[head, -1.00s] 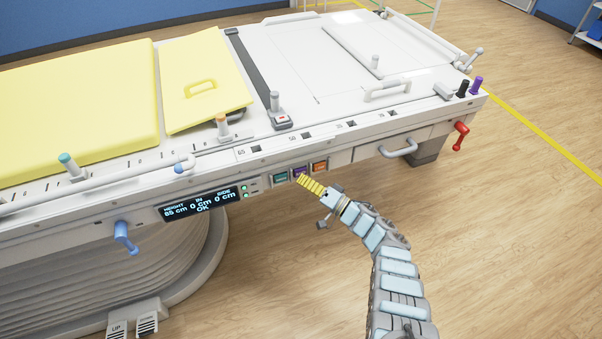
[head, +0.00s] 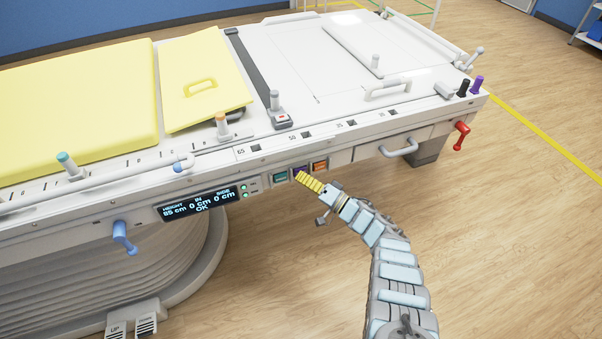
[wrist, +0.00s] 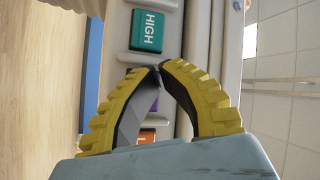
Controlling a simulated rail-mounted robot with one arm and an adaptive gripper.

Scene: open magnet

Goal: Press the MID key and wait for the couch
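The couch's key panel has a teal HIGH key (wrist: 147,30), a purple key (head: 299,170) and an orange key (head: 320,166) in a row. The purple key, in the MID place, is mostly hidden behind my fingers; a sliver of it shows in the wrist view (wrist: 155,104), its label unseen. My gripper (head: 298,177) has yellow ribbed fingers with their tips together, holding nothing. The tips are at the purple key; I cannot tell whether they touch it. The display (head: 200,204) reads HEIGHT 85 cm, IN 0 cm, SIDE 0 cm, OK.
The couch (head: 300,75) carries a yellow pad (head: 75,105) and a yellow wedge (head: 205,85). A grey handle (head: 398,149) and red lever (head: 461,136) stick out at right, a blue lever (head: 124,237) at left. Floor at right is clear.

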